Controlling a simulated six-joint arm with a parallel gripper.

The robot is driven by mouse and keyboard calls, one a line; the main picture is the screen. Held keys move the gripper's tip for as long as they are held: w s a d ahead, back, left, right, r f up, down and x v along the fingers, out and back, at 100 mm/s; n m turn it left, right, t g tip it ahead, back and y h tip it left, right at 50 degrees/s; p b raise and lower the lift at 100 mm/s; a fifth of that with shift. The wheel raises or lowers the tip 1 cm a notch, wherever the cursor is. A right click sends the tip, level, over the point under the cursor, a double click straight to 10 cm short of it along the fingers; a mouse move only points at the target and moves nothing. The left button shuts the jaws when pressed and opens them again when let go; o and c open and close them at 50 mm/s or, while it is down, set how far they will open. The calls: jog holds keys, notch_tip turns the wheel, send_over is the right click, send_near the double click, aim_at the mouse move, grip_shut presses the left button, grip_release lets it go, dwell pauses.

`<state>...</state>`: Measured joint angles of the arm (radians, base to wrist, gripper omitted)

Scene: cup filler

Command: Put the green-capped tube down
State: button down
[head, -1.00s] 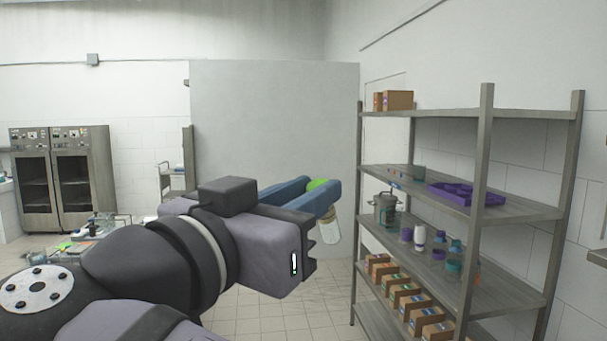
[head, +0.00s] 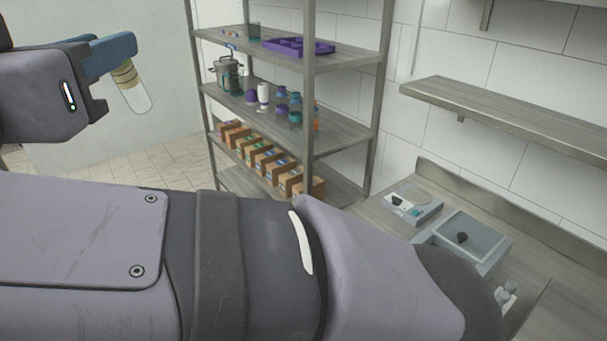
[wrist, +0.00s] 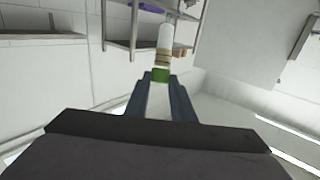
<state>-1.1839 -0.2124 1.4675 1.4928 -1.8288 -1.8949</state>
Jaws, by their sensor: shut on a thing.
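The green-capped tube (head: 134,92) is held in the air by my gripper (head: 118,57) at the upper left of the head view. Its clear body hangs below the blue fingers, tilted, with a tan band near the top. The cap is hidden behind the fingers there. In the wrist view the green cap of the tube (wrist: 161,75) sits between the blue fingertips of my gripper (wrist: 160,82), and the body points away from me. The tube touches no shelf or bench.
A metal shelf unit (head: 308,115) stands behind, bearing a purple rack (head: 298,46), bottles (head: 295,118) and several cardboard boxes (head: 265,160). At the right is a bench with a scale-like device (head: 412,205) and a grey basin-like device (head: 465,242). A bare wall shelf (head: 520,118) is above.

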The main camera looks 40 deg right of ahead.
jog(key=d+f+m+g+h+b, duration=0.25)
jog(key=d+m+g, duration=0.35)
jog(key=d, duration=0.5)
jog(key=d+f+m+g+h+b, duration=0.1)
jog(key=d+f+m+g+h, duration=0.25)
jog(key=d+g, duration=0.6)
jog(key=s+d+f+m+g+y+b, duration=0.2)
jog(key=s+d+f+m+g, duration=0.3)
jog(key=d, duration=0.5)
jog(key=s+d+f+m+g+y+b, duration=0.1)
jog(key=s+d+f+m+g, duration=0.15)
jog(key=d+f, duration=0.55)
jog(key=s+d+f+m+g+y+b, duration=0.25)
jog(key=s+d+f, duration=0.45)
jog(key=s+f, duration=0.4)
jog(key=s+d+f+m+g+y+b, duration=0.1)
jog(key=s+d+f+m+g+y, duration=0.15)
jog(key=s+d+f, duration=0.6)
jog(key=s+a+f+t+y, duration=0.1)
jog(key=a+f+t, duration=0.1)
jog(key=f, duration=1.2)
jog(key=shift+a+f+y, duration=0.4)
jog(key=shift+a, duration=0.25)
